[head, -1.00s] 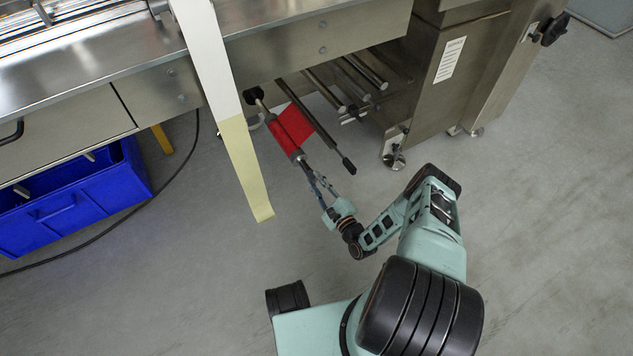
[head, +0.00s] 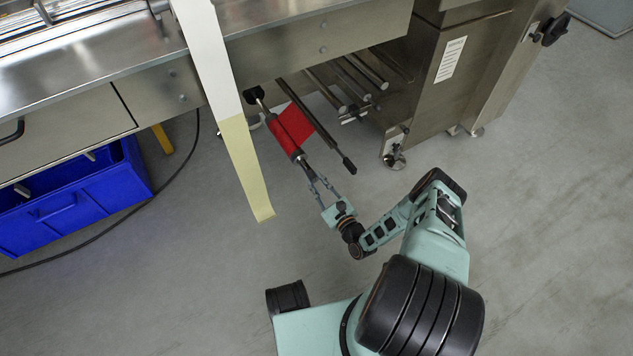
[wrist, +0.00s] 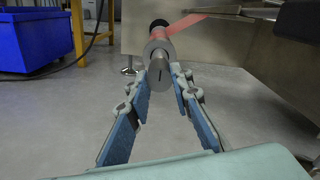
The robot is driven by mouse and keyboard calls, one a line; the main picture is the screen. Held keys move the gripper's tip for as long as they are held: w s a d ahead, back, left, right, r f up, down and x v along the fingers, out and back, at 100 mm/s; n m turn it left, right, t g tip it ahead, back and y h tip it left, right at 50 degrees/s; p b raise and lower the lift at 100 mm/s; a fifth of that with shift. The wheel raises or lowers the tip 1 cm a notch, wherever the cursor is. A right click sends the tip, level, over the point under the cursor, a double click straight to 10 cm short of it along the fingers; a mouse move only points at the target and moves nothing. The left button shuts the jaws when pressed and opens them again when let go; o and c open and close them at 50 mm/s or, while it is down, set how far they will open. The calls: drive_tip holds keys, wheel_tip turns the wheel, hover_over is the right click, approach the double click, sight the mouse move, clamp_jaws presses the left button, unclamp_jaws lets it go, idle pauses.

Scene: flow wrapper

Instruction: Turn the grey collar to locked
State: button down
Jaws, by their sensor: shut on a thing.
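The grey collar (wrist: 157,46) sits around the near end of the spindle that carries the red film roll. In the head view the collar (head: 298,155) is small, at the lower end of the roll (head: 283,136). The round grey spindle end (wrist: 157,75), with a dark line on its face, points at the wrist camera between my fingers. My gripper (wrist: 162,68) is shut on the collar, one finger on each side. In the head view my gripper (head: 307,171) lines up with the spindle. Any lock marking on the collar is too small to read.
Dark and steel bars (head: 335,150) stick out just right of the roll. A pale hanging strip (head: 240,150) is left of it. A blue bin (head: 75,200) stands under the machine at left. A steel cabinet (head: 455,70) is at right. The floor around my arm is clear.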

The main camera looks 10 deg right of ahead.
drive_tip(key=shift+w, duration=0.1)
drive_tip(key=c, duration=1.7)
unclamp_jaws()
drive_tip(key=shift+r, duration=5.05)
